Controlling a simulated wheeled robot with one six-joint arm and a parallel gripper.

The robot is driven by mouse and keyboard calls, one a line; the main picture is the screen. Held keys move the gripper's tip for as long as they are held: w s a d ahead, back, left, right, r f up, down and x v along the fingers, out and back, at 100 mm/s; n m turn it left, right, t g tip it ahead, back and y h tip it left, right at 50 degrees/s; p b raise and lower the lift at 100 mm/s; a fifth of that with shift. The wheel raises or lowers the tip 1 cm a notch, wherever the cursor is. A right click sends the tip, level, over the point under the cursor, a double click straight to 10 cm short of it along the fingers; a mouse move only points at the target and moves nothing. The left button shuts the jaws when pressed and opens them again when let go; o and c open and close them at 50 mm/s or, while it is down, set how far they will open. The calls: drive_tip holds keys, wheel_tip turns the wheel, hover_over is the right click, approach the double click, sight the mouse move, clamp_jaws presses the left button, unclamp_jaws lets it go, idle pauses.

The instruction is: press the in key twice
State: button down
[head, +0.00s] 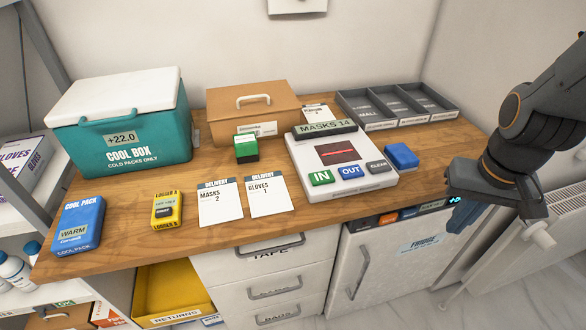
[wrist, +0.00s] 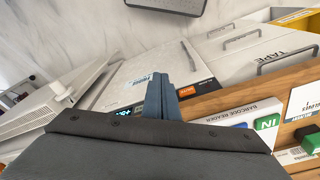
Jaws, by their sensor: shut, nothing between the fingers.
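The green IN key (head: 321,177) is on the front left of a white barcode reader (head: 335,152) on the wooden counter. Beside it are a blue OUT key (head: 352,172) and a grey CLEAR key (head: 378,166). The reader's display (head: 326,128) reads "MASKS 14". In the wrist view the IN key (wrist: 268,123) shows at the right edge. My gripper (head: 462,217) is at the right, beyond the counter's front edge and apart from the reader. Its blue fingers (wrist: 160,95) are together with nothing between them.
A blue block (head: 401,156) lies right of the reader. Delivery cards (head: 219,201), a yellow logger (head: 167,209), a cool pack (head: 80,223) and a cool box (head: 120,125) stand to the left. Grey trays (head: 398,104) are behind. A fridge (head: 400,262) and drawers (head: 262,272) are below.

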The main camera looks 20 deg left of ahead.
drive_tip(key=shift+w, duration=0.3)
drive_tip(key=w+a+r+n+t+h+p, duration=0.1)
drive_tip(key=w+a+r+n+t+p, duration=0.1)
drive_tip(key=a+n, duration=0.5)
drive_tip(key=w+a+r+n+t+h+p, duration=0.1)
drive_tip(key=w+a+r+n+t+p, duration=0.1)
drive_tip(key=a+n, duration=0.6)
drive_tip(key=w+a+r+n+t+h+p, duration=0.1)
drive_tip(key=a+n, duration=0.6)
drive_tip(key=a, duration=0.7)
drive_tip(key=w+r+t+p, duration=0.1)
drive_tip(key=w+r+t, duration=0.1)
drive_tip(key=w+r, duration=0.1)
drive_tip(key=shift+r+n+h, duration=0.3)
drive_tip(key=shift+f, duration=0.15)
